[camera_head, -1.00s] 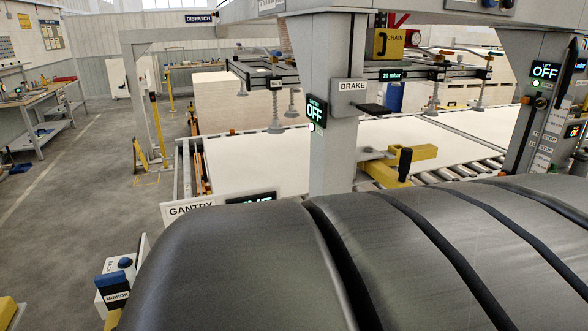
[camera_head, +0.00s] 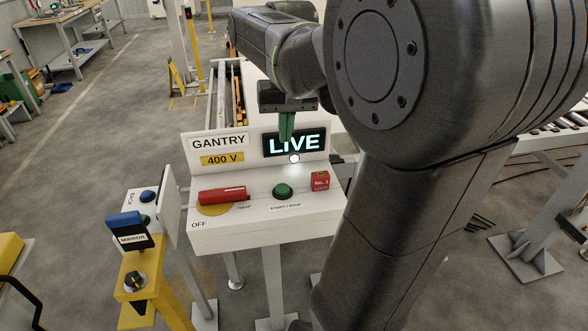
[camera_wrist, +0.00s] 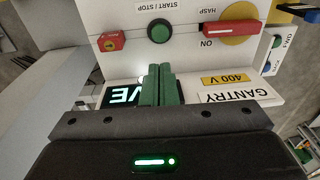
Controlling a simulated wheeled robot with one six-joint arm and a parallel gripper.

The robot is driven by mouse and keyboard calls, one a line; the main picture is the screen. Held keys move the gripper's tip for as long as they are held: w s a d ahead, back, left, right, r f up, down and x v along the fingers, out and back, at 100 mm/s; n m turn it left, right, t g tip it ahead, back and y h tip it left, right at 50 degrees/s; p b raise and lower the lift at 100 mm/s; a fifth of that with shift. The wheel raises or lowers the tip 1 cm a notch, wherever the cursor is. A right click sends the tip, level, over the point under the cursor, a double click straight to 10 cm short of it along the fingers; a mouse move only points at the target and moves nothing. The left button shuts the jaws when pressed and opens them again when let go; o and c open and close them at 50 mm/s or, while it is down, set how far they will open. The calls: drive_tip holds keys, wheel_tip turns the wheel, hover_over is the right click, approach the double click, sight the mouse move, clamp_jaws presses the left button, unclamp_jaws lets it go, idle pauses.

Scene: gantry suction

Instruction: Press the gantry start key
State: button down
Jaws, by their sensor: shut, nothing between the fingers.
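The gantry control box (camera_head: 262,232) stands in the middle of the head view, with a sign reading GANTRY, 400 V and a lit LIVE display (camera_head: 294,143). The green round START / STOP key (camera_head: 283,191) sits on its sloping top; it also shows in the wrist view (camera_wrist: 159,31). My gripper (camera_head: 286,140) is shut and empty, its green fingers pointing down in front of the LIVE display. The fingertips are above and behind the key, apart from it. In the wrist view the shut fingers (camera_wrist: 157,84) point towards the key.
A red handle (camera_head: 223,195) lies left of the key, at the ON end in the wrist view, and a small red block (camera_head: 320,181) stands right of it. A yellow post with a MIRROR box (camera_head: 128,229) and a blue-button BACK box (camera_head: 148,195) stand left. Open floor lies farther left.

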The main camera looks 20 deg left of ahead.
sight(284, 190)
drive_tip(key=f, duration=0.9)
drive_tip(key=a+f+p, duration=0.1)
drive_tip(key=f, duration=0.4)
drive_tip(key=shift+w, duration=0.2)
drive_tip(key=shift+f, duration=0.1)
drive_tip(key=shift+f+b, duration=0.75)
drive_tip(key=shift+f, duration=0.1)
drive_tip(key=shift+s+d+f, duration=0.15)
drive_tip(key=shift+s+f, duration=0.05)
drive_tip(key=shift+f, duration=0.1)
drive_tip(key=shift+r+p, duration=0.35)
drive_tip(key=shift+r, duration=0.15)
wheel_tip(284, 190, up, 14)
drive_tip(key=p, duration=0.2)
drive_tip(key=shift+d, duration=0.4)
